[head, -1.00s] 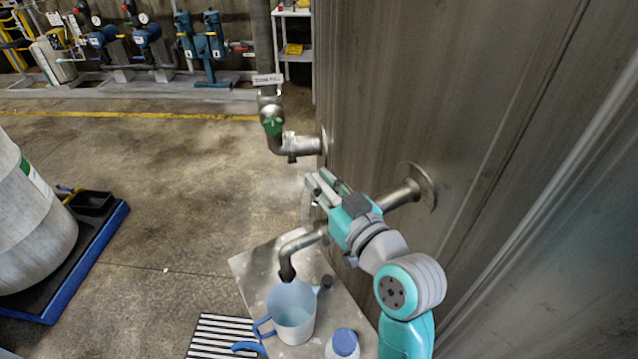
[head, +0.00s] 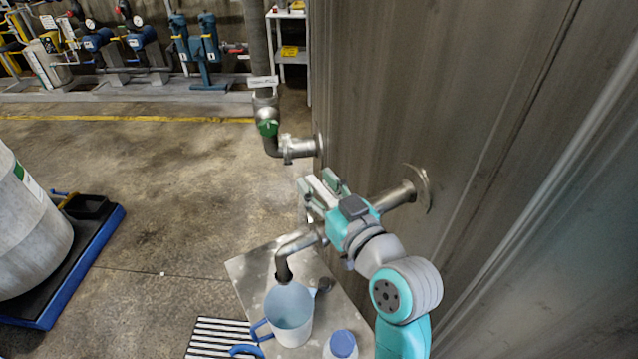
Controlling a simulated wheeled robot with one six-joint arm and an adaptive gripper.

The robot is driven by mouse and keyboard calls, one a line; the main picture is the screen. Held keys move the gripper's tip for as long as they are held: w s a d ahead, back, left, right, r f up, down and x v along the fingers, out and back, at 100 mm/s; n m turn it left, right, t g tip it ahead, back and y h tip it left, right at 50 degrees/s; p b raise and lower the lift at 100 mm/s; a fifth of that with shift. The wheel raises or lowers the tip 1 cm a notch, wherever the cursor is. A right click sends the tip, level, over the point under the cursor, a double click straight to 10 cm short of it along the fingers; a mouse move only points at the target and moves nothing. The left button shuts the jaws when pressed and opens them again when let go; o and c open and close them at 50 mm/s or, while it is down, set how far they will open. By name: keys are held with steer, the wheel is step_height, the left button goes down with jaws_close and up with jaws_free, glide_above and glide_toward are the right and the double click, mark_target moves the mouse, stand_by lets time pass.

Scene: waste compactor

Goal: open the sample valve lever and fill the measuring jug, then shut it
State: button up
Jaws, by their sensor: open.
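The measuring jug (head: 289,320), pale blue-white with a blue handle, stands upright on the grey stand under the bent spout (head: 285,262) of the sample pipe. The spout ends just above the jug's mouth. My gripper (head: 316,186) is open, up by the sample pipe where it runs out from the tank wall. Its fingers point to the upper left. The sample valve and its lever are hidden behind or beside my gripper, so I cannot tell the lever's position or whether the fingers touch it. No liquid stream shows at the spout.
A blue-capped bottle (head: 341,345) stands right of the jug on the stand (head: 252,278). The tank wall (head: 440,110) closes off the right. Open floor lies left, toward a drum on a blue pallet (head: 85,264).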

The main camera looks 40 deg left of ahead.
steer(key=v, duration=1.1)
steer(key=shift+d, duration=0.4)
steer(key=shift+s, duration=0.2)
